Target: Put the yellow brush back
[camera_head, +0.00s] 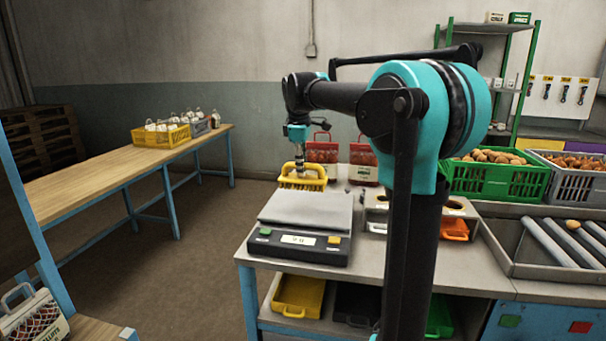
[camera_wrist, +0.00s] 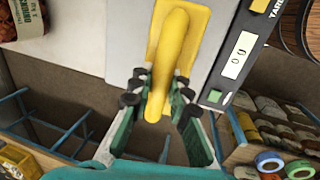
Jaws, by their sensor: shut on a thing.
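The yellow brush (camera_head: 313,184) is in my gripper (camera_head: 300,168), above the rear left of the scale in the head view. In the wrist view the brush (camera_wrist: 177,42) has a long yellow handle and a flat yellow body, and my gripper (camera_wrist: 157,92) is shut on the handle.
Red sacks (camera_head: 322,153) stand behind the scale. A grey holder (camera_head: 374,207) with round openings and an orange piece (camera_head: 454,229) are to the right. Green (camera_head: 490,182) and grey crates stand farther right. A wooden table (camera_head: 100,180) is at left, across open floor.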

